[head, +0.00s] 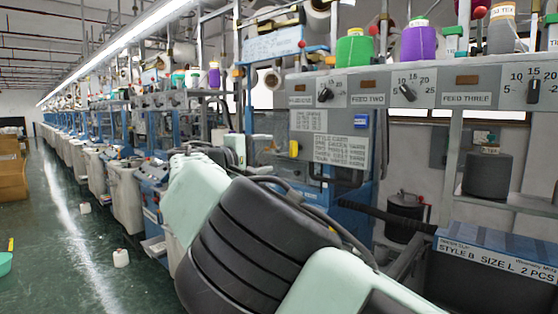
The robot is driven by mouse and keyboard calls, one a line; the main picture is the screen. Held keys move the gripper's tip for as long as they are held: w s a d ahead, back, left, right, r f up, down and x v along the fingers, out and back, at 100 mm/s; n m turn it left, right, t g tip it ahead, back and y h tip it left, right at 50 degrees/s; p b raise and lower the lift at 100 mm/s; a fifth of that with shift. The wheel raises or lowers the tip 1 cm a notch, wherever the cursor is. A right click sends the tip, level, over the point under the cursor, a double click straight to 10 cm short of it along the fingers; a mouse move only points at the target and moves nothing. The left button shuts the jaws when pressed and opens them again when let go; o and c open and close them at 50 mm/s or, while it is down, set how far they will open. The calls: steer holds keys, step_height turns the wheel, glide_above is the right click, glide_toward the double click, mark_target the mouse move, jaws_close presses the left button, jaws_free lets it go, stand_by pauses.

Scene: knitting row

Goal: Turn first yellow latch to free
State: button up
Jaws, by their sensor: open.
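A small yellow latch (293,149) sits on the lower left part of the grey machine panel (306,122), left of the printed label. It looks upright, longer in height than in width. It is too small to read any marking by it. My own mint and black arm fills the lower middle of the head view, below and left of the latch. My gripper's fingers cannot be made out; they are hidden behind the arm or out of the picture. Nothing visible touches the latch.
Dials (325,94) line the feed panel, with green (354,50) and purple (419,43) yarn cones above. A blue-topped box (500,250) stands at lower right, near a black drum (405,217). The green floor aisle (60,235) at left is mostly clear, with a small white jug (121,258).

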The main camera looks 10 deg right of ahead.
steer(key=b+v, duration=0.1)
steer(key=v, duration=0.6)
steer(key=shift+s+a, duration=0.2)
